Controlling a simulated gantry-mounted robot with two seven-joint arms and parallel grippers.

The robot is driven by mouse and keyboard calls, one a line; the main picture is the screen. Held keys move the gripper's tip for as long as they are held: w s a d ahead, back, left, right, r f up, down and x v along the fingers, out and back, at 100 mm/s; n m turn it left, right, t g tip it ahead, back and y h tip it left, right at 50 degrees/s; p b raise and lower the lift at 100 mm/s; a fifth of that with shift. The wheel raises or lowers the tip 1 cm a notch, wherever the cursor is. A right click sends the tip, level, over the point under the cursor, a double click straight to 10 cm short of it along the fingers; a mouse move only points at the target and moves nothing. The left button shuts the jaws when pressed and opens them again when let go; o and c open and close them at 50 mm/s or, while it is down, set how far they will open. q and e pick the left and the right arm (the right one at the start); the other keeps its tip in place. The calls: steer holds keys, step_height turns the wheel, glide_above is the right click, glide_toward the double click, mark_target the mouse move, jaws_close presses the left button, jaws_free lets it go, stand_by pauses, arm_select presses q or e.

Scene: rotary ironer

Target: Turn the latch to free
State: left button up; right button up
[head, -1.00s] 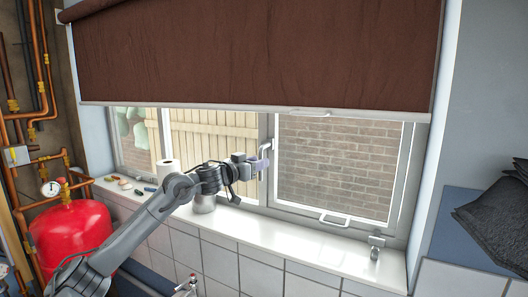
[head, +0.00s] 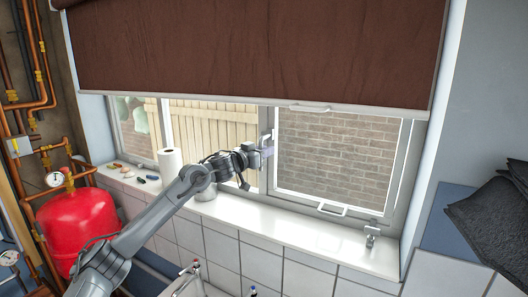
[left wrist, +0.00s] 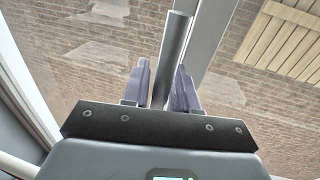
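The latch (head: 269,136) is a pale handle on the upright bar between the window's left and right panes. Its lower part is hidden by my left gripper (head: 266,153). In the left wrist view the latch shows as a grey bar (left wrist: 176,45) running up between the two purple fingers of that gripper (left wrist: 161,85). The fingers stand apart, with a visible gap beside the bar on the left; I cannot tell whether the right finger touches it. My right gripper is in neither view.
A white sill (head: 255,222) runs below the window, holding a paper roll (head: 171,163) and small items. A brown blind (head: 255,50) hangs above. A lower handle (head: 331,209) and a stay (head: 371,236) are on the right pane. A red tank (head: 78,227) stands left.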

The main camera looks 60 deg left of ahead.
arm_select(q)
jaws_close()
steer(key=shift+d, duration=0.1)
steer(key=d+r+n+y, duration=0.1)
steer(key=n, duration=0.4)
steer(key=w+d+r+n+y+p, duration=0.1)
steer(key=n, duration=0.4)
steer(key=w+d+r+n+t+y, duration=0.1)
steer(key=n, duration=0.4)
steer(key=shift+d+r, duration=0.1)
stand_by(0.5)
